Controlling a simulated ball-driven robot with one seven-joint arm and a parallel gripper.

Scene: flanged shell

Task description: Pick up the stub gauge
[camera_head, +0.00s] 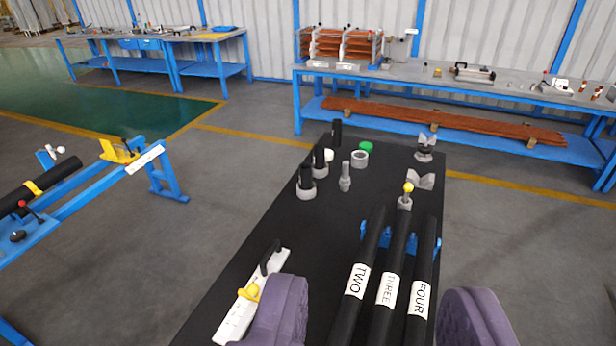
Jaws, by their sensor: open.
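Nothing in view is marked as the stub gauge, so I cannot tell for certain which piece it is. A small grey stepped post (345,177) stands upright on the far half of the black tabletop (265,228). Left of it, short black cylinders with light grey collars (306,183) stand close together. My gripper (379,318) shows as two purple fingers at the bottom of the view. They are wide apart, with the labelled black bars seen between them. They appear well short of the small pieces.
Bars marked TWO, THREE and FOUR (388,290) lie over a blue rack (375,235). A grey ring (360,159), green cap (366,146) and V-shaped blocks (421,181) crowd the far end. A white bar tool (240,312) lies lower left. The left-middle tabletop is clear.

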